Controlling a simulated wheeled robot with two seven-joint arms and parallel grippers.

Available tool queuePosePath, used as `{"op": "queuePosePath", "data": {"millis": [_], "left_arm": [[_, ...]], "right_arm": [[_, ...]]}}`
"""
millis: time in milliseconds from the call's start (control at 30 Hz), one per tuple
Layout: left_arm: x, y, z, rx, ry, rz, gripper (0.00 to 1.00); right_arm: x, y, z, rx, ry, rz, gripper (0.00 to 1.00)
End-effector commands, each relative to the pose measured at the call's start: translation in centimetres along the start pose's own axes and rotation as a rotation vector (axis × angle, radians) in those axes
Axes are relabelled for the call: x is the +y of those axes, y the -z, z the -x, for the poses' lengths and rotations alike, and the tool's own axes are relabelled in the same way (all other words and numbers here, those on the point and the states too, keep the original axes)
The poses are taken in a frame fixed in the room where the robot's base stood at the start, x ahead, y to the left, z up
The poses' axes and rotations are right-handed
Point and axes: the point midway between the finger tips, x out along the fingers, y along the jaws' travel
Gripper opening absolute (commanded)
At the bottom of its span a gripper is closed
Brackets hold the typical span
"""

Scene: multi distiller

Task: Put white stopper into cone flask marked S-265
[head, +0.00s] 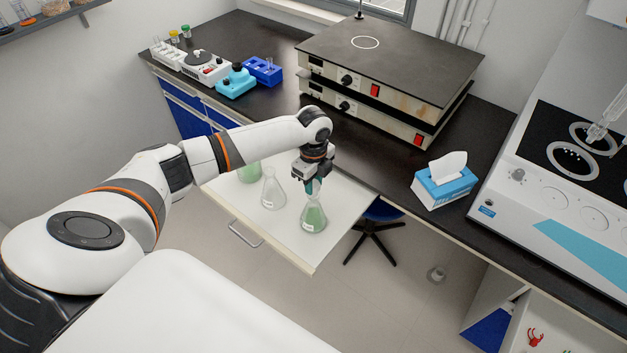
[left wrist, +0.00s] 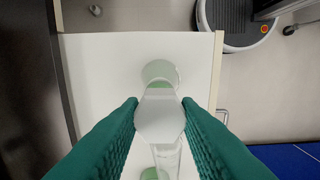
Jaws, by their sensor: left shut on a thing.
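My left gripper (head: 313,186) points down just above the neck of a cone flask with green liquid (head: 314,218), the nearest flask in the pulled-out drawer. In the left wrist view its teal fingers (left wrist: 160,120) are shut on a white stopper (left wrist: 160,118) with a flat many-sided top. The stopper's lower end is hidden. A clear flask (head: 271,194) stands behind to the left, and another green one (head: 250,173) is farther back, partly hidden by my arm. The flasks carry small white labels, too small to read. Below the stopper a flask with green liquid (left wrist: 158,72) shows. My right gripper is not in view.
The white drawer (head: 275,235) is open under the dark bench. A two-tier hotplate (head: 385,75), a tissue box (head: 445,182) and blue racks (head: 262,70) stand on the bench. A stool (head: 375,228) is beside the drawer.

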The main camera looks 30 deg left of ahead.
Motion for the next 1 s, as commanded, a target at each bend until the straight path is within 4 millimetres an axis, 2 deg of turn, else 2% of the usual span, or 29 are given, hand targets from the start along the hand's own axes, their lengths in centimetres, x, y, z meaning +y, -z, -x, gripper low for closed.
{"op": "queuePosePath", "data": {"millis": [1000], "left_arm": [[0.0, 0.0, -2.1, 0.000, 0.000, 0.000, 0.08]], "right_arm": [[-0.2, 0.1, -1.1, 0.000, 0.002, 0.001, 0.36]]}}
